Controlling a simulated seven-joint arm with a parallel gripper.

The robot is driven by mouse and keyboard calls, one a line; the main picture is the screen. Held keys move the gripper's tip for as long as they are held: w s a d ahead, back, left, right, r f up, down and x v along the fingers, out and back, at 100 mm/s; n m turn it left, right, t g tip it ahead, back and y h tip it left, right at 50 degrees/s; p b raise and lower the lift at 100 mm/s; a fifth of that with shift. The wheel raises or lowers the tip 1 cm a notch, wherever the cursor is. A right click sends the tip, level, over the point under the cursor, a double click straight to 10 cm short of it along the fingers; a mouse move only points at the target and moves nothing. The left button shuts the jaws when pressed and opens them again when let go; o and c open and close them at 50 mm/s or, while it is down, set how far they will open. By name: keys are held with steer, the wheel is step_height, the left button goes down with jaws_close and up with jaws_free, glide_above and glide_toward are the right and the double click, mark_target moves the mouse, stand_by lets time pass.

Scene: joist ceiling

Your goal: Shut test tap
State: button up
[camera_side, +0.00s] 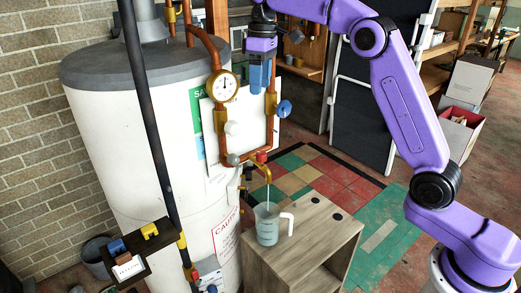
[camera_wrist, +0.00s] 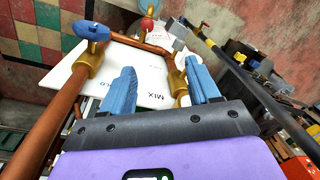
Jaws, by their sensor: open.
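A brass tap with a red handle (camera_side: 261,157) sits low on the copper pipework in the side view. A thin stream runs from its spout into a clear jug (camera_side: 267,225). In the wrist view a small red part (camera_wrist: 147,25), apparently this tap's handle, shows at the top beyond the pipes. I cannot read a label naming the test tap. My gripper (camera_side: 259,76) is above the tap, near the gauge and upper pipes, and apart from the tap. In the wrist view its two blue fingers (camera_wrist: 160,68) are spread with nothing between them.
A pressure gauge (camera_side: 224,87) and white board (camera_side: 214,125) are close by. The white tank (camera_side: 150,160) stands left. The jug rests on a wooden stand (camera_side: 315,232).

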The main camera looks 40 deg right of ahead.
mark_target(260, 153)
steer(key=shift+h, duration=0.5)
steer(key=f, duration=2.2)
steer(key=shift+w+d, duration=0.35)
steer(key=shift+w, duration=0.05)
steer(key=shift+r, duration=0.1)
steer(key=c, duration=1)
